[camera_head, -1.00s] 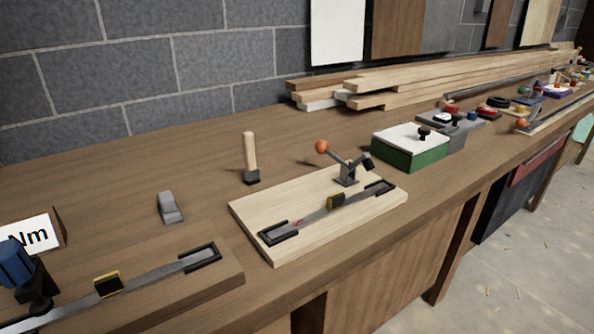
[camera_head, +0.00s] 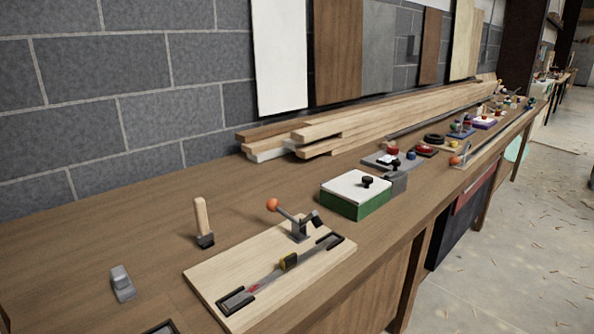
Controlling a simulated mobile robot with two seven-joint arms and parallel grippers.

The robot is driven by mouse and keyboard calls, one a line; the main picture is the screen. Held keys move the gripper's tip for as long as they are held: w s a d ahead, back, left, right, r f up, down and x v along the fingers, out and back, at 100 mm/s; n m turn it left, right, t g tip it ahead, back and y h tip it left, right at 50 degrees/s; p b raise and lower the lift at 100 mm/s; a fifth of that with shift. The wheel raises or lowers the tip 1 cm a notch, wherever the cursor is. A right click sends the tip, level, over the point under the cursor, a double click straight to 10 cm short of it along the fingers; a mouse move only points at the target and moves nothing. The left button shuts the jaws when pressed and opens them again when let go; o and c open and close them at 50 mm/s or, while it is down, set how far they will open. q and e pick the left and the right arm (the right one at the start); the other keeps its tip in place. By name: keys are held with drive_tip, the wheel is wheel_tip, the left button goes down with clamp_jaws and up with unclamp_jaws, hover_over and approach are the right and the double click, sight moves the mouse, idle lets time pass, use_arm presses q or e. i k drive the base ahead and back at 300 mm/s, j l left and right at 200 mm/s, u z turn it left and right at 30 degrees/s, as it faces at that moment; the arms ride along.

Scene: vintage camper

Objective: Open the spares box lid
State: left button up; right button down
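A green box with a white lid (camera_head: 353,187) stands on the wooden bench (camera_head: 160,225), right of the picture's middle. A small black knob (camera_head: 367,181) sits on the lid. The lid lies flat on the green body (camera_head: 376,203), so the box looks closed. No label shows, so I cannot tell for certain that it is the spares box. Neither of my grippers is in the head view.
A pale board (camera_head: 225,277) with an orange-knobbed lever (camera_head: 273,204) lies in front of the box. A small grey box (camera_head: 396,181) stands close behind it. Planks (camera_head: 330,132) are stacked along the wall. Several small items line the far bench. Floor (camera_head: 500,255) is open at right.

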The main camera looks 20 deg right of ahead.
sight(356, 187)
drive_tip(key=k+z, duration=0.1)
drive_tip(key=z, duration=0.75)
